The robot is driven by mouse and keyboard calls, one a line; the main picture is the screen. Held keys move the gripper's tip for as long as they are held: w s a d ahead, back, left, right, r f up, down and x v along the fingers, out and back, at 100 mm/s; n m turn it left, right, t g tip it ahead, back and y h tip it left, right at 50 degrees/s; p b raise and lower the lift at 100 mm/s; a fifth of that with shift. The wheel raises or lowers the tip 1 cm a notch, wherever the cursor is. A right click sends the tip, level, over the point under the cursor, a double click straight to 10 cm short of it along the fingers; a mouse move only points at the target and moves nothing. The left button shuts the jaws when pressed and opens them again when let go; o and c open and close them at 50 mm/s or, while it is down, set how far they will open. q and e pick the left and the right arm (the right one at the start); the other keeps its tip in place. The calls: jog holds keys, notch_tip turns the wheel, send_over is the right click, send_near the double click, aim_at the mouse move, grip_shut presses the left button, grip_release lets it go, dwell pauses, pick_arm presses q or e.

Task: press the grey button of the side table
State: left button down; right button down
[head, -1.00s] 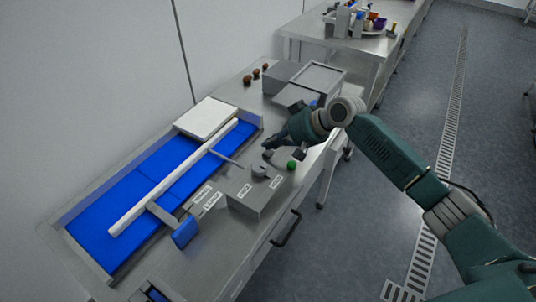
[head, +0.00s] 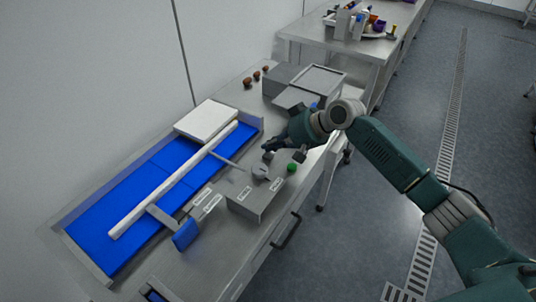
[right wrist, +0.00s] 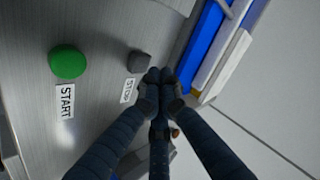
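The grey button (right wrist: 138,62) is a small dark grey block on the metal side table, beside a STOP label in the right wrist view. In the head view the button (head: 268,156) shows just below my right fingertips. My right gripper (right wrist: 160,76) has its dark fingers brought together at the tips, with nothing seen between them. In the right wrist view the tips appear right beside the button; I cannot tell whether they touch it. The right gripper (head: 268,148) reaches in from the right in the head view. My left gripper is not in view.
A green button (right wrist: 68,62) with a START label sits close to the grey one. A grey box (head: 252,200) with a round knob stands in front. A blue belt (head: 115,215) lies left. Grey trays (head: 318,80) and brown dates (head: 257,75) are behind.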

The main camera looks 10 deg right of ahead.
aim_at(271, 155)
jog(key=shift+f, duration=0.15)
jog(key=shift+f, duration=0.3)
dwell(0.3)
jog(key=shift+f, duration=0.5)
dwell(0.7)
jog(key=shift+r+p, duration=0.85)
jog(key=shift+r, duration=0.05)
notch_tip(271, 155, up, 5)
jog(key=p, duration=0.4)
jog(key=shift+p, duration=0.4)
